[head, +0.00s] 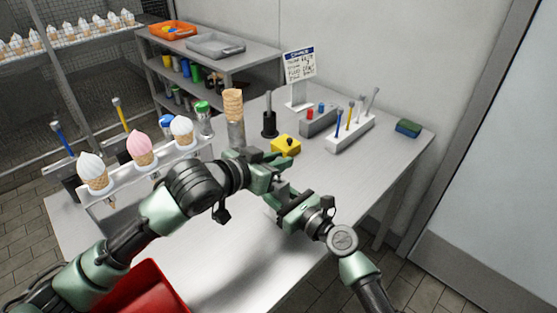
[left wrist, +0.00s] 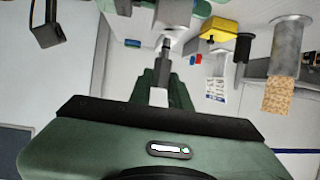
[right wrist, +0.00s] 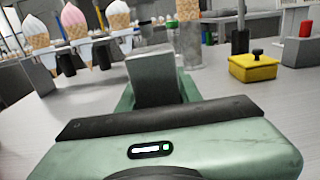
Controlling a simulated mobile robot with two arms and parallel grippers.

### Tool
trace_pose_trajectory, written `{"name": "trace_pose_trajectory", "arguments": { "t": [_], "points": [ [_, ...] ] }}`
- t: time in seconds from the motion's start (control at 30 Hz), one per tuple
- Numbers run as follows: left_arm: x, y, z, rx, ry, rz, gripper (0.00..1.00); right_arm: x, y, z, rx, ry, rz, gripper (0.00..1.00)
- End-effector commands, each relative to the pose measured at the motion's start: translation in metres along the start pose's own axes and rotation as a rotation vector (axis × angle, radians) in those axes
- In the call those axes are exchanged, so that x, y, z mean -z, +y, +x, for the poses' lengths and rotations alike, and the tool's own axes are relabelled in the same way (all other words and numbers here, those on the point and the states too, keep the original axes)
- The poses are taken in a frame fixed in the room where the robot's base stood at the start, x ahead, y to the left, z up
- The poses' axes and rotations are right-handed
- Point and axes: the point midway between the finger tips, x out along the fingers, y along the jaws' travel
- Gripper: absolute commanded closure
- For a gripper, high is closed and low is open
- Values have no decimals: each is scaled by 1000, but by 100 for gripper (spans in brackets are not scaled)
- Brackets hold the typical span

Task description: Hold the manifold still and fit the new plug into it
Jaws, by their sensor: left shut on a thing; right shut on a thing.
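My left gripper (head: 277,168) is shut on a slim grey piece with a dark band, apparently the plug (left wrist: 162,62). My right gripper (head: 279,196) is shut on a plain grey block, apparently the manifold (right wrist: 151,78). In the left wrist view the manifold (left wrist: 174,14) is in line with the plug's tip, very close to it. I cannot tell whether the tip touches or has entered. In the head view the grippers are close together above the table and mostly hide both parts.
Behind the grippers stand a yellow block (head: 285,146) with a black knob, a black post (head: 269,124) and a white tool rack (head: 350,134). A cone holder (head: 160,168) is at left, a red bin (head: 145,290) in front. The table's right front (head: 345,190) is clear.

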Motion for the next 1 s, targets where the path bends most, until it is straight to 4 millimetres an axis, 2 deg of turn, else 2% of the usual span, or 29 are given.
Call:
{"name": "trace_pose_trajectory", "arguments": {
  "t": [0.37, 1.0],
  "points": [
    [0, 0, 0, 0, 0, 0, 100, 0, 0, 0, 0, 0, 0, 100],
    [-13, 0, 6, 1, 0, 0, 100, 0, 0, 0, 0, 0, 0, 100]
  ]
}}
